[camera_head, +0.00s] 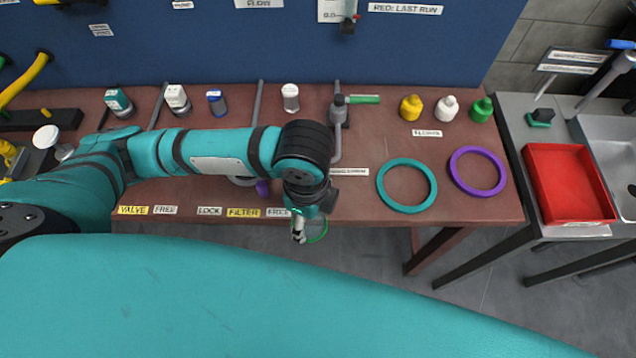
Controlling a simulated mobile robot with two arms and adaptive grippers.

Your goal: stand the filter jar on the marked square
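My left arm reaches in from the left across the brown bench, and its gripper (299,231) points down at the bench's front edge. Its fingers are small and partly hidden by the wrist, so I cannot tell whether they are open. A yellow FILTER label (243,212) is on the front edge. Several small jars stand at the back: one with a teal label (118,102), a white one (177,100), a blue one (216,102) and a pale one (290,98). I cannot tell which is the filter jar. No marked square is clearly visible. My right gripper is out of view.
A teal ring (406,206) and a purple ring (477,191) lie on the right of the bench (370,133). Yellow (411,107), white (446,108) and green (481,110) bottles stand behind them. A red tray (569,216) is beside a sink. My arm hides the bench's middle.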

